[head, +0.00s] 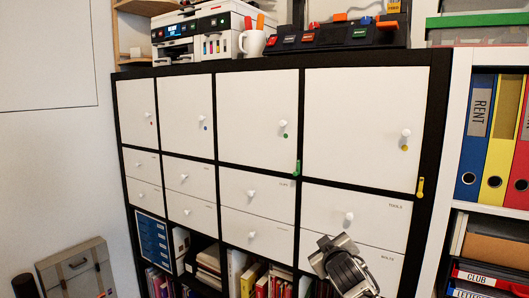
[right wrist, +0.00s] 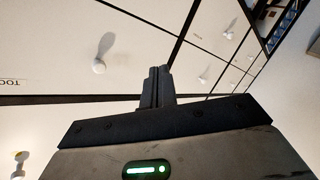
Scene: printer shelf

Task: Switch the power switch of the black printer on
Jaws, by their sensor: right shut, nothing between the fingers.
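A printer with a dark front panel and a small lit screen (head: 175,31) stands on top of the shelf unit at the far left. A mostly white printer (head: 222,46) stands against it on the right. A long black device (head: 330,38) with several coloured labels and orange parts sits further right on the same top; I cannot tell which part is the power switch. My right gripper (head: 333,241) is in front of the lower right drawers, well below the shelf top. In the right wrist view its fingers (right wrist: 157,84) are shut and empty. My left gripper is in neither view.
The black-framed shelf unit (head: 300,176) has white doors and drawers with protruding knobs (head: 406,133). A white mug with markers (head: 252,43) stands between the white printer and black device. Binders (head: 478,137) fill a shelf at right. A grey case (head: 75,270) stands lower left.

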